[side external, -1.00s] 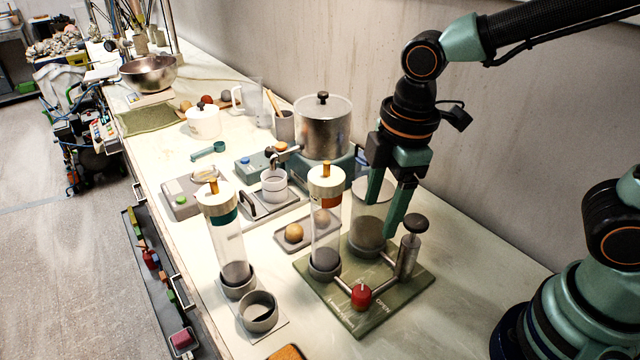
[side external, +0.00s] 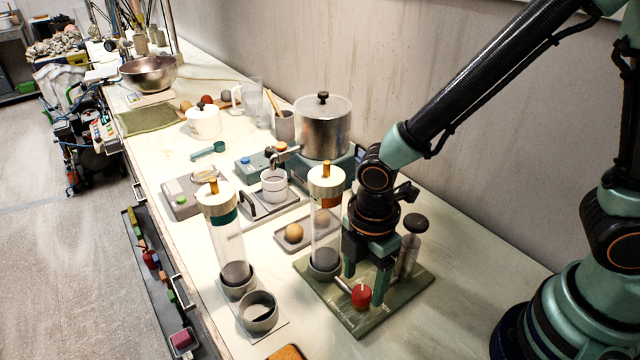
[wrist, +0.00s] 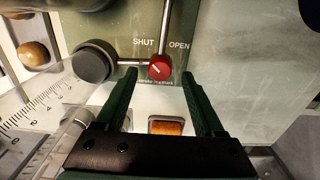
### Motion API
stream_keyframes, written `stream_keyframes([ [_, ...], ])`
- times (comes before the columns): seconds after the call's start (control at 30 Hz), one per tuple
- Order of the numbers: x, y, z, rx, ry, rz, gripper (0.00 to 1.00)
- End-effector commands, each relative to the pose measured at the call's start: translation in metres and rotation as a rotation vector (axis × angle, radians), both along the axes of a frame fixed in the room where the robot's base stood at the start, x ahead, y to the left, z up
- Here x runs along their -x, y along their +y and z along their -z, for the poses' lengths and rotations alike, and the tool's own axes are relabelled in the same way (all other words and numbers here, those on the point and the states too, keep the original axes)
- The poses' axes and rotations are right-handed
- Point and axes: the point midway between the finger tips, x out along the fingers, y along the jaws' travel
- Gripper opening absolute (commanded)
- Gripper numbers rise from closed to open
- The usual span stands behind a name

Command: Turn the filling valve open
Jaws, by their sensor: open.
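The filling valve is a red knob (side external: 361,297) on the pipe of a green base plate (side external: 412,296). In the wrist view the knob (wrist: 160,68) carries a short white mark that slants toward the upper left, on the side of the word SHUT; OPEN is printed to the right. My gripper (side external: 365,290) points down over the plate with its fingers apart and empty. In the wrist view the fingertips (wrist: 160,76) lie to either side of the knob, at or just short of it. I cannot tell whether they touch it.
A clear cylinder with a white cap (side external: 326,215) stands close left of my gripper. A pump with a dark handle (side external: 414,224) stands close right. The bench to the right is clear.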

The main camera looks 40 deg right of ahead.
Motion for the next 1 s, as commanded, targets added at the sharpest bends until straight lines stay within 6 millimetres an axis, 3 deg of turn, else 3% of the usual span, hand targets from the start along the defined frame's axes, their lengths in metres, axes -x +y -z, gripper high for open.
stream_keyframes([
  [0.2, 0.000, 0.000, 0.018, 0.001, 0.001, 0.001, 0.70],
  [0.57, 0.000, 0.000, 0.021, 0.000, -0.001, 0.001, 0.70],
  [0.77, 0.000, 0.000, 0.021, 0.000, -0.001, 0.001, 0.00],
  [1.0, 0.000, 0.000, 0.021, 0.000, -0.001, 0.013, 0.00],
])
